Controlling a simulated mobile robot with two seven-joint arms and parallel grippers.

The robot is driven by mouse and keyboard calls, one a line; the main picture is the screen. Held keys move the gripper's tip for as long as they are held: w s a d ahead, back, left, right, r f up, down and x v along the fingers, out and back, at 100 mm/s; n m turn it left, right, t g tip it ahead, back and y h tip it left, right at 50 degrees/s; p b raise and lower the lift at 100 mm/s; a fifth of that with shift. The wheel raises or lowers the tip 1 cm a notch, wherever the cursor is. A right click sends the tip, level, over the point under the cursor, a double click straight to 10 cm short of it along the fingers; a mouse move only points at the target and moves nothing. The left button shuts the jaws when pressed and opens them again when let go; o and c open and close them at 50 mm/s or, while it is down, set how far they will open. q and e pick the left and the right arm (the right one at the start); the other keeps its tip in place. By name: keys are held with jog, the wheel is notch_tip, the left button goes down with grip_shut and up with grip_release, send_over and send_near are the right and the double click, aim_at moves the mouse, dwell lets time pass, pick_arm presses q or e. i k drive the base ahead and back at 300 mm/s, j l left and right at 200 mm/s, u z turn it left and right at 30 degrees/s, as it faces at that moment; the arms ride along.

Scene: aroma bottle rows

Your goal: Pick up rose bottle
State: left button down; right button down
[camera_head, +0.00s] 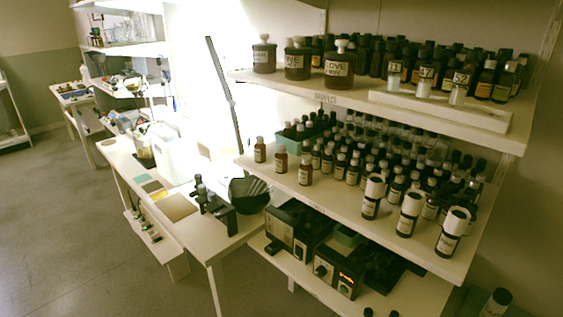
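No gripper of mine shows in the head view. Many dark brown bottles stand in rows on a white shelf unit at the right. I cannot tell which one is the rose bottle, as most labels are too small to read. On the middle shelf (330,205), three small bottles (281,162) stand at the front left and three bottles with wide white tops (408,214) at the front right. Dense rows of small bottles fill the space behind. The upper shelf (300,84) holds three large labelled jars (297,62) at its left.
A white riser (440,110) lies along the upper shelf's front. Black devices (298,228) with dials stand below the middle shelf. A white table (125,165) with a dark bowl (249,194) adjoins on the left. The grey floor (70,235) at the left is clear.

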aim_at(280, 157)
jog(key=i+j, duration=0.15)
jog(key=j, duration=0.15)
jog(key=i+j+z, duration=0.1)
jog(key=j, duration=0.2)
jog(key=i+j, duration=0.2)
jog(key=j, duration=0.15)
jog(key=i+j+z, duration=0.1)
jog(key=j, duration=0.2)
jog(key=i+j, duration=0.15)
jog(key=j, duration=0.15)
jog(key=z, duration=0.05)
